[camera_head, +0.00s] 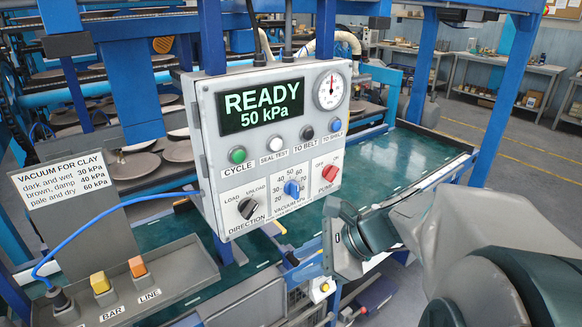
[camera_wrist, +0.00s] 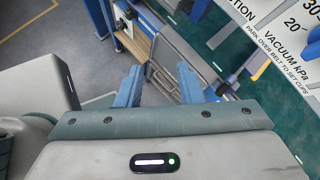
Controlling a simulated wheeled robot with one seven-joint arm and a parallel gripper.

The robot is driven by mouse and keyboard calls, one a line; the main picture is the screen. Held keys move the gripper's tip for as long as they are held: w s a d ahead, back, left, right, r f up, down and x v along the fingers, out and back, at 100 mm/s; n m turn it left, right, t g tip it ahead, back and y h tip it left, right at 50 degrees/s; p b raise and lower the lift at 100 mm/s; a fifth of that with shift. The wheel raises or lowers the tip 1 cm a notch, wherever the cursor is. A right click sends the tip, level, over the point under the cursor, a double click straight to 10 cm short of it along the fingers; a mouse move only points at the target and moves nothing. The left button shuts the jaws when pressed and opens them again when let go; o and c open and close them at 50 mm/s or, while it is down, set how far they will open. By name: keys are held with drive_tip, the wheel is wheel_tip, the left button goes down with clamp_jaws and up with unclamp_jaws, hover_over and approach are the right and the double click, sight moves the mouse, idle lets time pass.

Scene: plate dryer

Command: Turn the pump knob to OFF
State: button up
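The pump knob (camera_head: 329,172) is a red knob at the lower right of the grey control box (camera_head: 211,168) in the head view, above the word PUMP. Small lettering surrounds it, and I cannot tell which mark it points to. The box's screen reads READY 50 kPa. In the wrist view my gripper (camera_wrist: 159,67) has its two blue fingers apart with nothing between them. The knob does not show in the wrist view. In the head view my arm comes in from the lower right, its end below and right of the box, apart from the knob; the fingertips cannot be made out.
A blue vacuum knob (camera_head: 292,188) and a black direction knob (camera_head: 248,208) sit left of the pump knob. Several push buttons and a gauge (camera_head: 330,91) are above. A green belt (camera_head: 408,156) runs behind.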

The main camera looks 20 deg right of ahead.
drive_tip(key=w+d+r+m+t+y+b, duration=0.1)
drive_tip(key=w+d+m+t, duration=0.4)
drive_tip(key=d+m, duration=0.3)
drive_tip(key=m+t+h+b, duration=0.25)
drive_tip(key=m+t, duration=0.45)
drive_tip(key=m, duration=0.5)
approach(336, 175)
drive_tip(key=p+x, duration=0.2)
drive_tip(key=x, duration=0.6)
drive_tip(key=shift+w+p, duration=0.2)
drive_tip(key=shift+p, duration=0.2)
drive_tip(key=shift+h, duration=0.25)
clamp_jaws()
